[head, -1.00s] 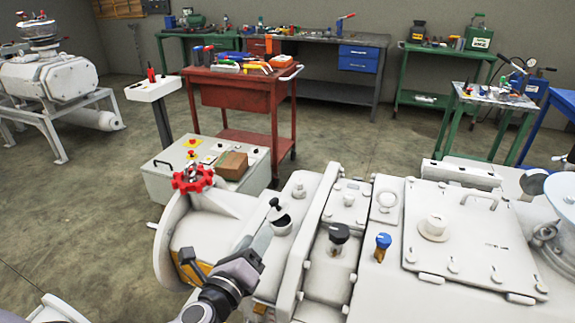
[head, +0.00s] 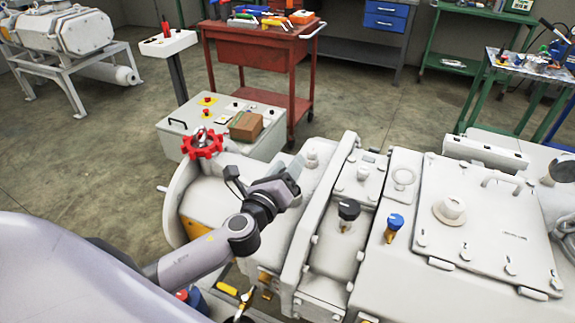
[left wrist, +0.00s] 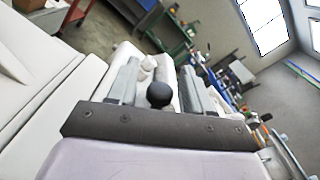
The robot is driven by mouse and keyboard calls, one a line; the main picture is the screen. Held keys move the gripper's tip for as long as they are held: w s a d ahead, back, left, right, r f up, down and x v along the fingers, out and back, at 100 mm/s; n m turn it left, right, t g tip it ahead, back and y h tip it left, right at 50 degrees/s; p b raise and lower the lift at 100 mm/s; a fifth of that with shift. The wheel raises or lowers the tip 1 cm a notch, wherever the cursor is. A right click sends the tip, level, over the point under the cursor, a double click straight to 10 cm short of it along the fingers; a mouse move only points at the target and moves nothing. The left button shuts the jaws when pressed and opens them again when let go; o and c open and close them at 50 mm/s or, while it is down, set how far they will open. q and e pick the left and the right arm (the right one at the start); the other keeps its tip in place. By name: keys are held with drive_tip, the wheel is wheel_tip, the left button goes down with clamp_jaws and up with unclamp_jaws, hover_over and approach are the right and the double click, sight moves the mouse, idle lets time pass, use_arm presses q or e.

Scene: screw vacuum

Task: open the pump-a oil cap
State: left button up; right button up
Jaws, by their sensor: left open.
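The white pump fills the middle and right of the head view. On its top stand a black round knob cap (head: 348,210), a blue cap (head: 396,221) and a broad white cap (head: 450,209); no label tells me which is the oil cap. My left gripper (head: 293,170) is over the pump's left part, left of the black cap and apart from it. It is open and empty. In the left wrist view, a black ball-shaped knob (left wrist: 159,94) shows between the two spread fingers (left wrist: 159,72), apparently beyond them. My right gripper is not in view.
A red handwheel (head: 202,143) is at the pump's left end. A raised white flange (head: 322,215) stands between my gripper and the black cap. Behind are a control box (head: 180,125) with a cardboard box (head: 246,126), and a red tool cart (head: 250,72).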

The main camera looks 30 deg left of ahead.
use_arm(q)
drive_tip(key=shift+w, duration=0.2)
clamp_jaws()
drive_tip(key=a+n, duration=0.1)
drive_tip(key=n, duration=0.1)
drive_tip(key=a+n+b, duration=0.1)
drive_tip(key=n, duration=0.2)
drive_tip(key=shift+s+a, duration=0.1)
drive_tip(key=shift+a, duration=0.05)
drive_tip(key=n, duration=0.1)
drive_tip(key=a+n+b, duration=0.1)
drive_tip(key=n, duration=0.1)
drive_tip(key=shift+a+f+n, duration=0.2)
drive_tip(key=shift+a+n, duration=0.15)
drive_tip(key=shift+n, duration=0.5)
drive_tip(key=shift+a+f+n, duration=0.2)
drive_tip(key=shift+a+n, duration=0.15)
drive_tip(key=shift+n, duration=0.5)
